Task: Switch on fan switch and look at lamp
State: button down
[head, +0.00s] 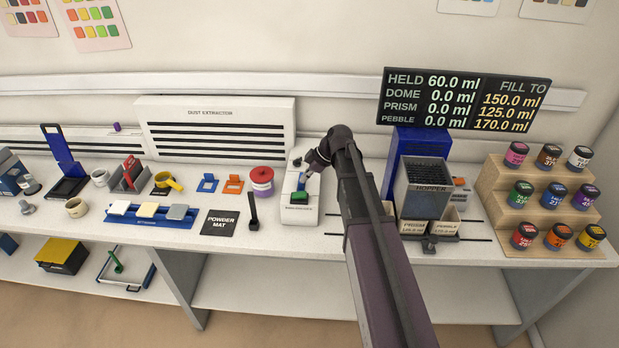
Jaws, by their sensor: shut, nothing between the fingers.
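A white box (290,214) stands on the bench left of my arm, with a green block-like part (299,197) near its front. A small dark part shows near its back edge. I cannot tell for certain which part is the fan switch or the lamp, nor whether anything is lit; its label is too small to read. My gripper (308,172) is shut and empty, pointing down over the middle of the box behind the green part. I cannot tell whether it touches the box. My gripper hides some of the box's top.
The dust extractor panel (215,114) stands behind the bench. The hopper (427,190) stands right of my arm. A stepped wooden rack (502,211) holds several jars at the far right.

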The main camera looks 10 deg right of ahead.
aim_at(300, 194)
jog(key=shift+a+f+b, duration=0.25)
jog(key=shift+f+b, duration=0.05)
jog(key=shift+f, duration=0.3)
jog(key=shift+d+f+b, duration=0.2)
jog(key=shift+f+b, duration=0.7)
jog(key=shift+d+f+b, duration=0.2)
jog(key=shift+f+b, duration=0.65)
jog(key=shift+b, duration=0.05)
